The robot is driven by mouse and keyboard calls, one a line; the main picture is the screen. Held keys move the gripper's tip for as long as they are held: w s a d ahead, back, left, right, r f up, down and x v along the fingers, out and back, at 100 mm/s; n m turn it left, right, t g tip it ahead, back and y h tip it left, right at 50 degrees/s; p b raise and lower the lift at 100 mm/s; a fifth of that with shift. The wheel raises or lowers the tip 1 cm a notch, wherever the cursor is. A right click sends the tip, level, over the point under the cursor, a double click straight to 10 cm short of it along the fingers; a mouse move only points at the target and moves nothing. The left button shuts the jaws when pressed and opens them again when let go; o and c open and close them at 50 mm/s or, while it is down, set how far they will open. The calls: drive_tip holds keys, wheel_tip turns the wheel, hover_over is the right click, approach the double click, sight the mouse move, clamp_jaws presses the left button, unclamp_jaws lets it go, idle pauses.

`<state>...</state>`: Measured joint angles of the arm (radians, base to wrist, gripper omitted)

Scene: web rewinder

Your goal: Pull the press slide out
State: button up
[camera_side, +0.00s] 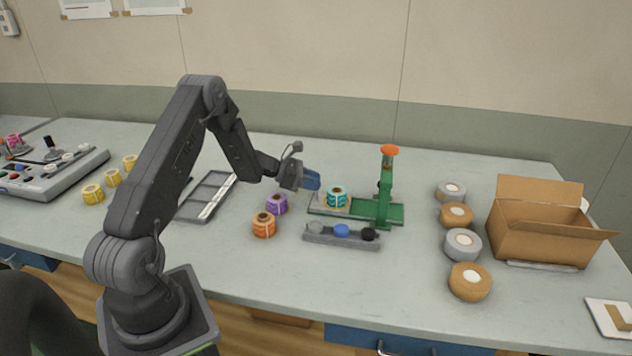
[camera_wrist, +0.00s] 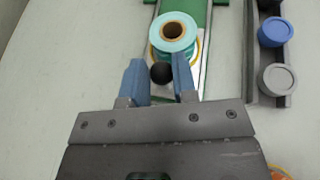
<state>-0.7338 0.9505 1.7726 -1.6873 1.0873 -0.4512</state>
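The green press (camera_side: 384,192) with its orange top knob stands at the middle back of the bench. Its light slide plate (camera_side: 325,206) carries a teal roll (camera_side: 337,197), which also shows in the wrist view (camera_wrist: 173,36). A black ball knob (camera_wrist: 161,73) is at the near end of the slide. My gripper (camera_side: 313,180) is left of the teal roll, over the slide's left end. In the wrist view its two blue fingers (camera_wrist: 158,75) are apart, with the knob between them in the picture. I cannot tell whether either finger touches it.
A grey holder (camera_side: 342,237) with grey, blue and black caps stands in front of the press. Purple (camera_side: 276,203) and orange (camera_side: 263,225) rolls stand below my gripper. A grey tray (camera_side: 207,196) is left; several tape rolls and an open cardboard box (camera_side: 545,229) are right.

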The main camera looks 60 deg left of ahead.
drive_tip(key=o, duration=0.4)
drive_tip(key=shift+o, duration=0.2)
drive_tip(key=shift+s+a, duration=0.1)
drive_tip(key=v, duration=1.3)
drive_tip(key=shift+s+a+r, duration=0.1)
drive_tip(key=shift+s+a, duration=0.1)
drive_tip(key=shift+s, duration=0.1)
drive_tip(key=d+r+m+g, duration=0.3)
drive_tip(key=d+r+m, duration=0.2)
drive_tip(key=d, duration=0.3)
drive_tip(key=s+d+r+m+g, duration=0.1)
drive_tip(key=d+r+m+g, duration=0.1)
drive_tip(key=d+r+m, duration=0.45)
drive_tip(key=d+r+m+g, duration=0.2)
drive_tip(key=d+m+g, duration=0.1)
drive_tip(key=d, duration=0.7)
drive_tip(key=s+d+r+m+t+y, duration=0.1)
drive_tip(key=s+d+r+m+y, duration=0.1)
drive_tip(key=s+d+m, duration=0.3)
drive_tip(key=s+d+r+m+t+y, duration=0.1)
drive_tip(key=s+d+m+y, duration=0.3)
drive_tip(key=s+m, duration=0.6)
drive_tip(key=shift+s+d+r+y, duration=0.3)
drive_tip(key=shift+s+d+r, duration=0.35)
drive_tip(key=shift+d+r, duration=0.4)
